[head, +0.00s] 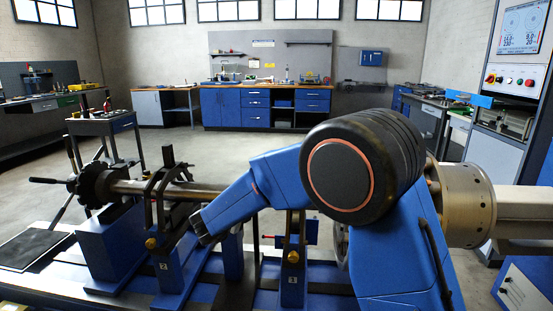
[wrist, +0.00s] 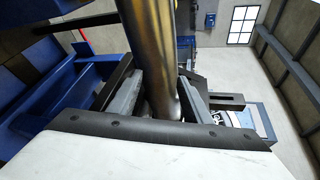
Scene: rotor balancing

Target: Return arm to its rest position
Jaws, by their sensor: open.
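My arm, blue with a large black joint cap, crosses the middle and right of the head view and hides much of the machine behind it. My gripper (wrist: 160,92) shows in the wrist view with its two grey fingers apart. A bare metal shaft (wrist: 155,40) runs between the fingers; I cannot tell whether they touch it. In the head view I cannot make out the fingers. There, a shaft (head: 135,187) with a dark toothed disc (head: 93,186) lies across blue supports at the left. A brass-coloured drum (head: 467,205) shows at the right, behind my arm.
Upright clamp stands (head: 165,245) with brass knobs rise from the blue machine bed close to my arm. A control cabinet (head: 508,90) stands at the right. A small tool cart (head: 103,124) is at the left. The floor (head: 230,150) behind the machine is open, up to blue workbenches (head: 265,107).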

